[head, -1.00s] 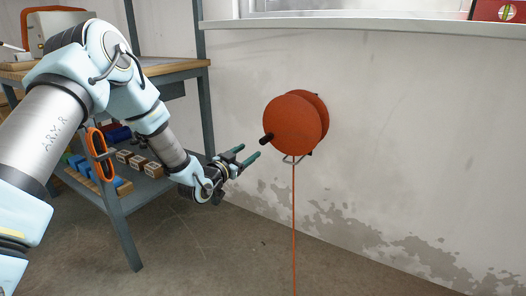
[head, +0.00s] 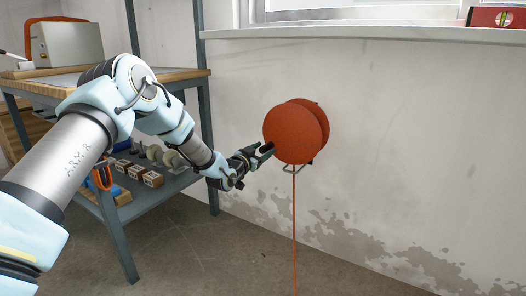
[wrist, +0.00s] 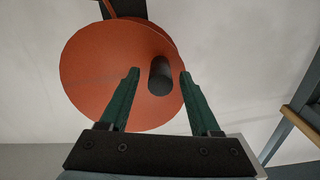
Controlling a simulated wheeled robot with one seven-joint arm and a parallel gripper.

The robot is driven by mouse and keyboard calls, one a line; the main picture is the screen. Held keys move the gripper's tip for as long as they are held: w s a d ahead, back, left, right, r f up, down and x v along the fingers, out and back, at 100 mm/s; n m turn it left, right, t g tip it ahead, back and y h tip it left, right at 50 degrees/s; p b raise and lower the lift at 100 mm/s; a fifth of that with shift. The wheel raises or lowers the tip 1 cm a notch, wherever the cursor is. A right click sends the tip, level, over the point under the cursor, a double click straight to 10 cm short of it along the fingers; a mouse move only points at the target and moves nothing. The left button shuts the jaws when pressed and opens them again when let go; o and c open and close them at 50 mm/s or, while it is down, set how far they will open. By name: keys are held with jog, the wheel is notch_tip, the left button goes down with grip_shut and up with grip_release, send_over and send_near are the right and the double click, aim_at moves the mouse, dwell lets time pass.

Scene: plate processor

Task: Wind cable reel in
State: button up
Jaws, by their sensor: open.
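The orange cable reel (head: 297,133) is mounted on the wall, with an orange cable (head: 294,225) hanging straight down from it. My gripper (head: 268,149) is at the left side of the reel's front disc. In the wrist view the reel disc (wrist: 90,70) fills the upper left. The dark crank handle (wrist: 160,76) sticks out from the disc and appears between the two green fingertips of my gripper (wrist: 159,74), nearer the right one. The fingers are open, with a gap on both sides of the handle. In the head view my gripper hides the handle.
A workbench (head: 160,77) with a lower shelf of tools and blocks stands at the left, behind my arm. A window sill (head: 370,31) runs above the reel, with a red spirit level (head: 495,16) on it. The wall right of the reel is clear.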

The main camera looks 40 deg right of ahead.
grip_shut()
dwell(0.3)
dwell(1.0)
